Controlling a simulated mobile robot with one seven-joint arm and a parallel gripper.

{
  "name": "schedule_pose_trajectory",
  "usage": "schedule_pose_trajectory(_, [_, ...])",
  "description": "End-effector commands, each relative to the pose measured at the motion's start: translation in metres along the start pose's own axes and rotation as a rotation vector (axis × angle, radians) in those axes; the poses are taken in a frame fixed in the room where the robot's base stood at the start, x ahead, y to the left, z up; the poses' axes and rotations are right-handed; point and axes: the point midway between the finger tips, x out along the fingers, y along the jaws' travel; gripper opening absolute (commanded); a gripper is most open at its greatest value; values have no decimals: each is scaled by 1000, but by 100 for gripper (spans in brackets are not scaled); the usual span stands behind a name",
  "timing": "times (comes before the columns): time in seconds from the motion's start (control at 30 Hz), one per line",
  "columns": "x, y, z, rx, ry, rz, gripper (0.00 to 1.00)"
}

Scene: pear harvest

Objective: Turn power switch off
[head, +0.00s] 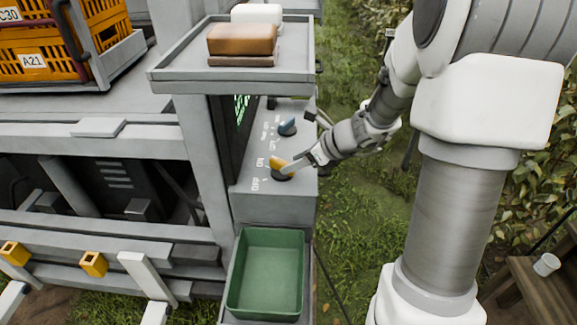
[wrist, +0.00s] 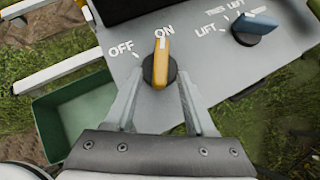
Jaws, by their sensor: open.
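The power switch (wrist: 161,63) is a yellow-handled rotary knob on a black base, set on a grey panel (wrist: 115,50). In the wrist view its handle points at the ON label, with OFF to the left. In the head view the same switch (head: 277,165) sits on the panel, partly hidden by my gripper. My gripper (wrist: 160,100) is open, its two fingers on either side of the lower part of the knob. I cannot tell whether either finger touches it. My gripper also shows in the head view (head: 298,165), reaching in from the right.
A blue LIFT knob (wrist: 254,28) is to the right of the switch in the wrist view. A green bin (head: 265,275) stands below the panel. A grey tray (head: 235,75) with a brown block is above it. Grass lies to the right.

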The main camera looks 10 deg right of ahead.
Motion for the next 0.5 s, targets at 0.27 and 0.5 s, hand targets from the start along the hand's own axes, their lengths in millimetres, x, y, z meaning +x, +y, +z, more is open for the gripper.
schedule_pose_trajectory(0.27, [26, 0, 0, -1, 0, 0, 55])
schedule_pose_trajectory(0.5, [28, 0, 0, -1, 0, 0, 55])
